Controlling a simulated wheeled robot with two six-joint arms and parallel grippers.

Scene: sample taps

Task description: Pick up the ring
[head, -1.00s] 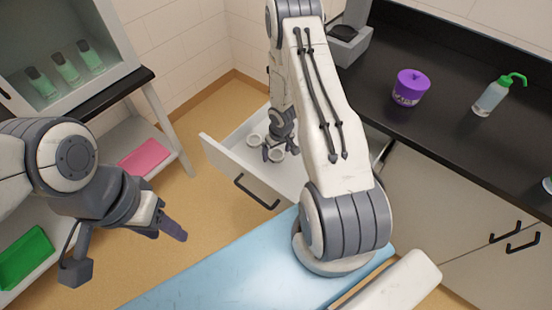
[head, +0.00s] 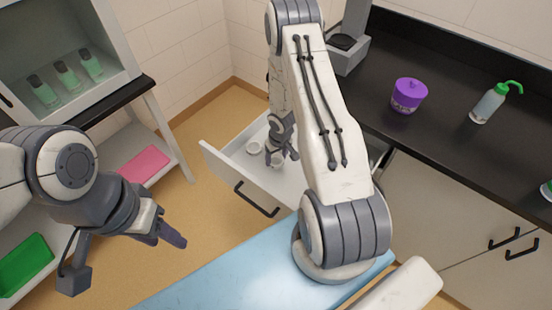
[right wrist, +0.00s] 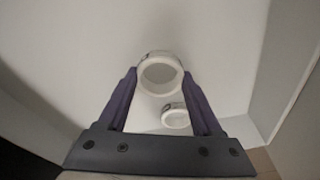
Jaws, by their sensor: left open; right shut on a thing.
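Two small white rings are in the open drawer (head: 225,158). My right gripper (head: 282,156) reaches down into the drawer and is shut on one ring (right wrist: 160,91). In the right wrist view this ring sits between the two fingertips, its round opening facing the camera. The other ring (head: 254,147) lies loose on the drawer floor to the left of the gripper in the head view; it also shows in the right wrist view (right wrist: 175,117), below the held one. My left gripper (head: 163,236) is open and empty above the floor, left of the drawer.
The drawer walls stand close around my right gripper. A black counter (head: 440,140) on the right bears a purple pot (head: 408,96) and a green-topped bottle (head: 489,103). A cabinet with vials (head: 67,75), a pink tray (head: 144,164) and a green tray (head: 25,264) are at left.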

